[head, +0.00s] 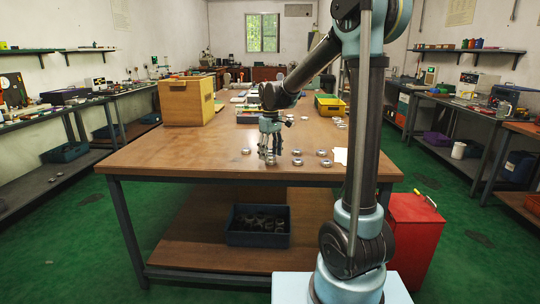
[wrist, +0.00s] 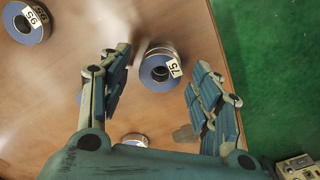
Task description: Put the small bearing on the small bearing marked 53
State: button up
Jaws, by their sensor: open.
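My gripper (head: 270,155) is low over the front part of the wooden table, fingers pointing down. In the wrist view my gripper (wrist: 162,85) is open and empty, its fingers wide apart. A bearing with a blue ring and a white label that seems to read 75 (wrist: 160,69) lies between and just beyond the fingertips. Another labelled bearing (wrist: 27,21) lies at the top left; its tag looks like 95 or 56. A third bearing (wrist: 135,140) is partly hidden by my gripper's body. I cannot read a 53 on any bearing.
Several bearings lie on the table (head: 190,155), including one left of my gripper (head: 246,151) and one to the right (head: 297,162). A wooden box (head: 186,102) stands at the back left, a yellow container (head: 329,105) at the back right. The front left tabletop is clear.

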aim_at(271, 156)
notch_tip(271, 156, up, 11)
jog(key=s+d+m, duration=0.2)
jog(key=s+d, duration=0.5)
jog(key=d, duration=0.1)
jog(key=s+d+f+m, duration=0.2)
jog(key=s+d+f, duration=0.2)
jog(key=s+f, duration=0.2)
jog(key=s+d+f+m+t, duration=0.1)
jog(key=s+d+f+m, duration=0.2)
jog(key=s, duration=0.7)
jog(key=s+d+f+m+t, duration=0.1)
jog(key=s+d+f+m, duration=0.1)
jog(key=s+d+f, duration=0.4)
notch_tip(271, 156, down, 5)
jog(key=s, duration=0.2)
jog(key=shift+s+d, duration=0.15)
jog(key=shift+s, duration=0.25)
